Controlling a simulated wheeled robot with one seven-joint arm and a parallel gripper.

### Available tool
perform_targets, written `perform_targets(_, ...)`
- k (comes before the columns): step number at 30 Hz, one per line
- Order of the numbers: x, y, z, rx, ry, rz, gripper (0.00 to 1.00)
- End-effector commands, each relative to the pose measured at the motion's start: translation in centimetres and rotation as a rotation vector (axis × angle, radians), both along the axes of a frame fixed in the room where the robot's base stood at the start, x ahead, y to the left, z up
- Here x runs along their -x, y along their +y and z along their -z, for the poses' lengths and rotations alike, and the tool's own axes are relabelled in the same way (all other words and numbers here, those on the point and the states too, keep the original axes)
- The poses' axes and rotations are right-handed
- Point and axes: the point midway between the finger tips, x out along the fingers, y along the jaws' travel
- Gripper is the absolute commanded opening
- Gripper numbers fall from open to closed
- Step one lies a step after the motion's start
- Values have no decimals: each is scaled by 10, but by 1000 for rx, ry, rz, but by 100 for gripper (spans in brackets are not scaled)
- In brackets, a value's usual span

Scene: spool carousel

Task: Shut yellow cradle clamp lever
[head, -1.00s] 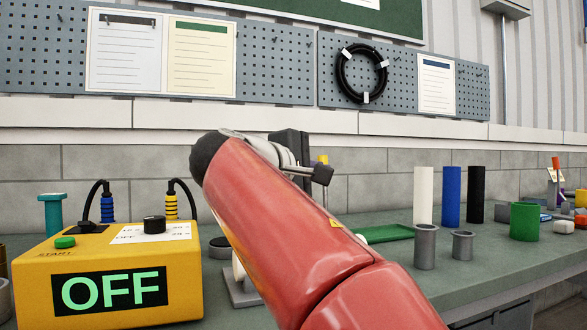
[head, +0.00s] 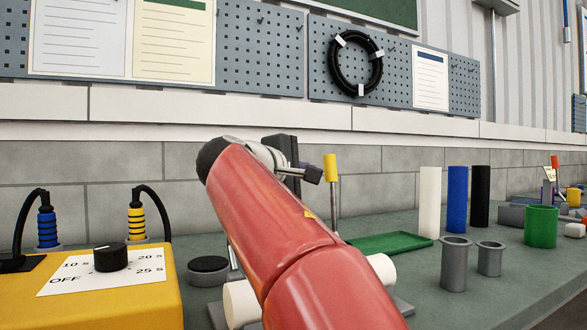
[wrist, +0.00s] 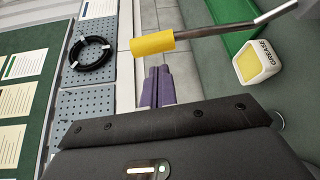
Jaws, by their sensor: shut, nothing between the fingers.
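The clamp lever's yellow grip (head: 331,168) stands on a thin metal rod, upright in the head view, just right of my gripper. The wrist view shows the grip (wrist: 153,42) and its bent rod just beyond my fingertips. My gripper (wrist: 157,72) has its purple fingers together and empty, with a small visible gap to the grip. In the head view my red arm hides most of the cradle and the lever's foot. A white cylinder end (head: 381,268) and part of the grey cradle base (head: 402,307) show beside the arm.
A yellow timer box (head: 120,300) stands at the front left. A green tray (head: 392,244) lies behind the cradle. Grey cups (head: 455,265) and upright white, blue and black cylinders stand to the right. In the wrist view a grease container (wrist: 256,65) sits right of the lever.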

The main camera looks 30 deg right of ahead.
Motion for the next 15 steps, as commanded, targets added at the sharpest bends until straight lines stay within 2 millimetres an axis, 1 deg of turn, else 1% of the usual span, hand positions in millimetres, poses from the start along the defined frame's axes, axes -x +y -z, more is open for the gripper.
perform_targets(1, -4, -9, 0, -1, 0, 2, 0)
perform_targets(3, -9, -18, 1, -1, 0, 2, 0)
perform_targets(6, -13, -27, 2, 0, 0, 1, 0)
perform_targets(10, -16, -33, 3, 0, 0, 0, 0)
perform_targets(15, -17, -34, 3, 0, 0, 0, 0)
